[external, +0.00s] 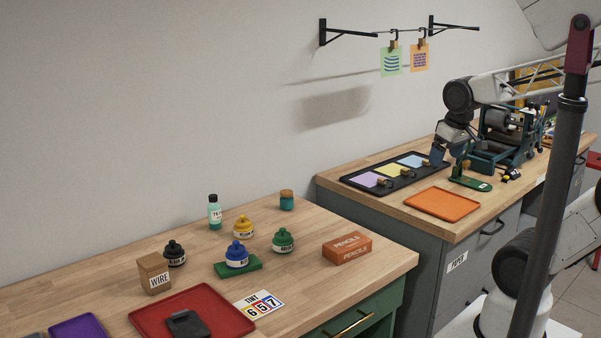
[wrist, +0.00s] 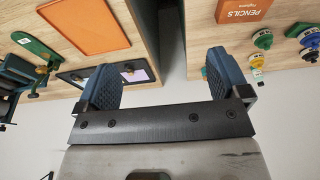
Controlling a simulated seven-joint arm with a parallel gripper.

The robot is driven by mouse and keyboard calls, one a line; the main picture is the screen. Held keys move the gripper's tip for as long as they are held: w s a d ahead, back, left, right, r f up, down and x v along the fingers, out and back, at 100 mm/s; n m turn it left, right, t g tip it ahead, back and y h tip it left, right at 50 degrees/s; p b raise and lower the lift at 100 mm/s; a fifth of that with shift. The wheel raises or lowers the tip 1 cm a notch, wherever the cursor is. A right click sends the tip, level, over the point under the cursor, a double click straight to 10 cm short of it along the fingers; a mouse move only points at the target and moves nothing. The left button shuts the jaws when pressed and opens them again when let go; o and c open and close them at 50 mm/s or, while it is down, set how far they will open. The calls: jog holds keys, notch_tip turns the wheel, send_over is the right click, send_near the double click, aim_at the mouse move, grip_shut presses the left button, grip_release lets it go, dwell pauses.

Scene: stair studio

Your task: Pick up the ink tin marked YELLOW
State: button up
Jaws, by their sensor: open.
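The ink tin with the yellow body (external: 243,227) stands upright on the left wooden bench, behind the blue ink tin (external: 237,256); its label is too small to read surely. The blue tin sits on a green block (external: 240,267). A green ink tin (external: 283,240) stands to the right and a black one (external: 174,254) to the left. My gripper (external: 440,157) is open and empty over the right bench, far from the yellow tin. Its two blue fingers (wrist: 165,75) are wide apart.
The left bench also holds a teal bottle (external: 214,212), small teal jar (external: 287,200), WIRE box (external: 154,274), PENCILS box (external: 347,247), TINT card (external: 259,305) and red tray (external: 150,310). A gap separates the benches. A black tray (external: 350,184) and orange tray (external: 442,203) lie near my gripper.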

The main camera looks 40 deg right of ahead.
jog(key=m+g+y, duration=0.3)
jog(key=m+y, duration=0.8)
jog(key=m, duration=0.3)
send_over(249, 220)
jog(key=s+d, duration=1)
jog(key=d, duration=0.1)
notch_tip(249, 220, down, 13)
jog(key=w+a+f+m+y, duration=0.1)
jog(key=w+a+f, duration=0.1)
jog(key=w+f, duration=0.1)
jog(key=w+a+f+m+t, duration=0.1)
jog(key=w+a+f+m, duration=0.1)
jog(key=w+f, duration=0.1)
jog(key=w+a+f+m+t+y, duration=0.1)
jog(key=w+a+f+m, duration=0.1)
jog(key=w+f, duration=0.1)
jog(key=shift+w+f+y, duration=0.3)
jog(key=shift+f, duration=0.05)
jog(key=shift+x, duration=1.25)
